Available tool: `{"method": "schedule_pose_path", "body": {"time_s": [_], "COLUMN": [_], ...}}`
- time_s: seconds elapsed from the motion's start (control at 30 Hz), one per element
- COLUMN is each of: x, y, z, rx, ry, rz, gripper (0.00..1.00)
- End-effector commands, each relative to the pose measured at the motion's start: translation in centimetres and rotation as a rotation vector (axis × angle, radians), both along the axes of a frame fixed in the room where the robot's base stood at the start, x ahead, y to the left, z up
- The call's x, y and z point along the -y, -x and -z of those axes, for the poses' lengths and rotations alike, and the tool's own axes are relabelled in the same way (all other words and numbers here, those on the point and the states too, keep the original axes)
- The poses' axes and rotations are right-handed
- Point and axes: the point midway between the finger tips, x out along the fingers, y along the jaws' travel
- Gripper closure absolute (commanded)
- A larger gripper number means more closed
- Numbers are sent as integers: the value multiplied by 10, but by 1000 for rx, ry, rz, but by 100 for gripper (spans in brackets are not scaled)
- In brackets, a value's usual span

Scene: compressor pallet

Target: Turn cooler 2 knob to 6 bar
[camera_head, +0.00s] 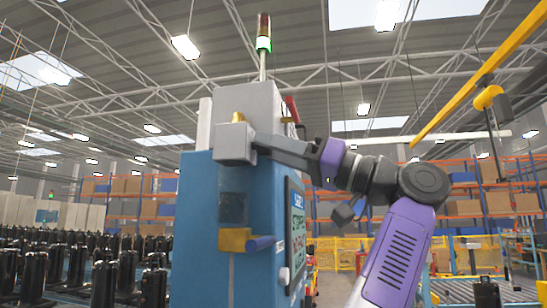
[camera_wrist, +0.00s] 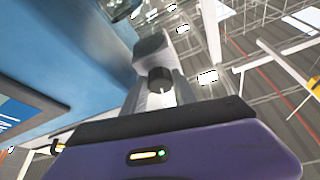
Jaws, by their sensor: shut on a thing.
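A blue cabinet (camera_head: 205,215) with a grey box (camera_head: 262,103) on top stands at the centre of the head view. A smaller grey block (camera_head: 235,143) sticks out near the top of the cabinet; it seems to show in the wrist view too (camera_wrist: 150,45). My gripper (camera_head: 262,143) reaches in from the right, beside this block. In the wrist view my gripper (camera_wrist: 160,88) is shut on a small dark round knob (camera_wrist: 160,76). The fingers hide part of the knob. I cannot read a scale, pointer or pressure value, or tell which cooler it is.
A display panel (camera_head: 296,240) is on the cabinet's right face, below my arm. A yellow bracket (camera_head: 236,239) juts out lower down. A signal light (camera_head: 264,38) stands on top. Black cylinders (camera_head: 75,265) fill the left. Racks (camera_head: 465,205) stand far behind.

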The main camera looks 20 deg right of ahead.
Motion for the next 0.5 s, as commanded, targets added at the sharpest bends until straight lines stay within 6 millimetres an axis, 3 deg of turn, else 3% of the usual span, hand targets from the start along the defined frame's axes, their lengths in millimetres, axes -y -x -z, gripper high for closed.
{"method": "schedule_pose_path", "body": {"time_s": [0.5], "x": [-2], "y": [3], "z": [-2], "rx": [-388], "ry": [-281], "rz": [3], "gripper": [100]}}
